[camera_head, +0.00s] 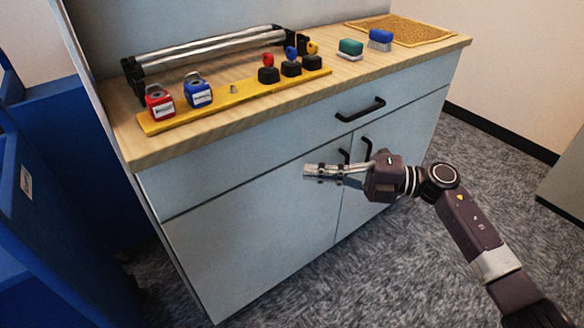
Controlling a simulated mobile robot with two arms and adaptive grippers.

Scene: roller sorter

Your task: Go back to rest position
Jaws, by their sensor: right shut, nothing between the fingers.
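My right gripper (308,171) is shut and empty, in front of the grey cabinet (240,240) and below the wooden countertop (130,140). Its arm comes in from the lower right, and its fingers point left. It appears apart from the countertop and the things on it. My left gripper is not in view.
A yellow board (215,105) on the counter bears red and blue blocks and several black-based knobs. A metal roller rack (210,48) stands behind it. Two brushes (380,38) and a tan mat (405,30) lie at the right. Black handles (360,110) protrude. Blue bins (60,170) stand left.

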